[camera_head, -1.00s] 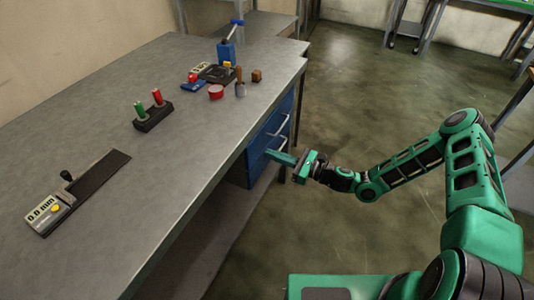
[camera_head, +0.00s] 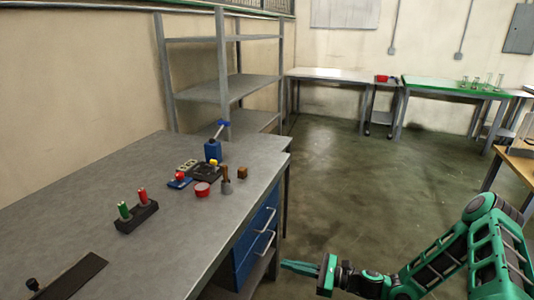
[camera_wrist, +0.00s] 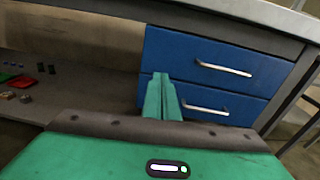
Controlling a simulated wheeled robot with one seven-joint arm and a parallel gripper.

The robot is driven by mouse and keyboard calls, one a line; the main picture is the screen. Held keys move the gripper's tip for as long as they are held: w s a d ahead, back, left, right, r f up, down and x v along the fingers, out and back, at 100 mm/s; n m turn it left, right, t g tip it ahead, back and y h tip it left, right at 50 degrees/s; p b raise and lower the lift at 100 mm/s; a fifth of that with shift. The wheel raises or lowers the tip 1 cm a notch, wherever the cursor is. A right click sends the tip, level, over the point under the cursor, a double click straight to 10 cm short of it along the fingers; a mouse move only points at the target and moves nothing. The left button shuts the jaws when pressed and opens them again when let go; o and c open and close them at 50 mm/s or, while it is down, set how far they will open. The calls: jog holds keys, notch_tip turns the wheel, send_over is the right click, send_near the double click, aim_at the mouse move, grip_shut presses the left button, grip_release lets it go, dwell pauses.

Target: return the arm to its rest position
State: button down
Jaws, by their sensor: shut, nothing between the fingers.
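My gripper (camera_head: 299,268) is green and sits low in front of the workbench's right side, beside the blue drawers, in the head view. In the wrist view my gripper (camera_wrist: 162,92) shows its two fingers together with nothing between them, pointing toward the blue drawer unit (camera_wrist: 210,75). The drawer unit also shows in the head view (camera_head: 256,240), with both drawers closed. My arm reaches in from the lower right corner and is bent. Whether the fingers touch the drawer front cannot be told, but they look apart from it.
Shelves (camera_head: 225,88) and a green-topped table (camera_head: 445,88) stand behind. Open floor (camera_head: 350,185) lies right of the bench. Small items lie on the lower shelf (camera_wrist: 85,95).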

jog(key=s+d+r+n+g+h, duration=0.45)
jog(key=s+d+n+h, duration=0.2)
jog(key=d, duration=0.45)
jog(key=s+d+r+n+g+h, duration=0.3)
jog(key=s+d+r+n+h, duration=0.3)
jog(key=d, duration=0.5)
jog(key=s+d+r+n+h, duration=0.1)
jog(key=s+d+r, duration=0.2)
jog(key=s+r, duration=0.3)
jog(key=s+d+r+t+h, duration=0.1)
jog(key=s+d+r, duration=0.2)
jog(key=s+r, duration=0.3)
jog(key=s+d+r+n+h, duration=0.1)
jog(key=s+d+r, duration=0.3)
jog(key=s, duration=0.3)
jog(key=shift+r+n, duration=0.35)
jog(key=shift+r, duration=0.55)
jog(key=shift+h, duration=0.25)
